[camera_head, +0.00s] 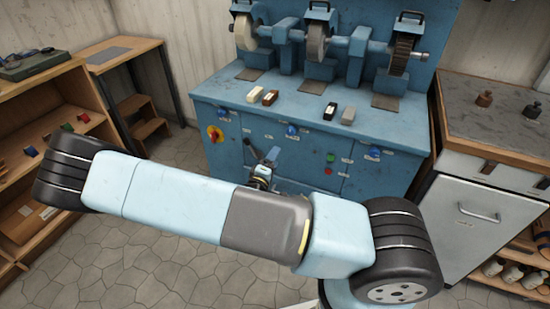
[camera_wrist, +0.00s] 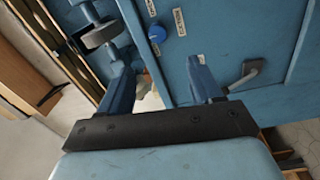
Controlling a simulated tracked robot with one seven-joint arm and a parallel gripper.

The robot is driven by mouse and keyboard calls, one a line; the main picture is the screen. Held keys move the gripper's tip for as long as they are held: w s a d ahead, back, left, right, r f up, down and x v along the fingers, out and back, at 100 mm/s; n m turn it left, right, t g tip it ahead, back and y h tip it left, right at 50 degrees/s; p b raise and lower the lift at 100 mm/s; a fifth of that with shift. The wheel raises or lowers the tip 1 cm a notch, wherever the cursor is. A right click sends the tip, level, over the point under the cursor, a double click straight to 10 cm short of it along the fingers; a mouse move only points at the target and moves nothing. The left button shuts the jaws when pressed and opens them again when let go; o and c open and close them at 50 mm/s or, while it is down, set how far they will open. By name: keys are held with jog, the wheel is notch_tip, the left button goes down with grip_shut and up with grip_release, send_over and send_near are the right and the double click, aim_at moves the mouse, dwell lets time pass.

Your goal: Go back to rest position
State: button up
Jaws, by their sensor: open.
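My gripper (camera_wrist: 163,78) is open in the wrist view, its two blue fingers spread apart from a dark crossbar. No held object shows between them; the blue cabinet front with a blue knob (camera_wrist: 156,33) lies beyond. In the head view my gripper (camera_head: 264,157) shows small and partly hidden behind my arm, in front of the blue machine bench (camera_head: 215,85). My arm stretches across the lower middle of the head view, bent at its left end. I cannot tell the exact gap between my fingers and the cabinet.
Grinding wheels (camera_head: 315,42) stand on the bench, with several small blocks (camera_head: 270,97) in front. A wooden shelf (camera_head: 45,95) stands left. A grey-topped cabinet (camera_head: 500,115) with weights (camera_head: 484,99) stands right. The stone floor (camera_head: 150,270) is clear in front.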

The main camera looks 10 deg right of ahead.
dwell(0.4)
jog(key=w+a+r+m+g+y, duration=0.1)
jog(key=a+r+m+g+y, duration=0.4)
jog(key=r+m+g+y, duration=0.4)
jog(key=s+d+r+y, duration=0.1)
jog(key=s+r+y, duration=0.1)
jog(key=r, duration=0.5)
jog(key=s+d+r+y, duration=0.1)
jog(key=s+r+y, duration=0.1)
jog(key=r, duration=0.6)
jog(key=s+d+r+h, duration=0.1)
jog(key=s+d+r, duration=0.4)
jog(key=s+r, duration=0.3)
jog(key=s+d+r+h, duration=0.1)
jog(key=s+d+r, duration=0.5)
jog(key=s, duration=0.8)
notch_tip(320, 180, up, 2)
jog(key=shift+d+r, duration=0.15)
jog(key=shift+d, duration=0.05)
dwell(0.3)
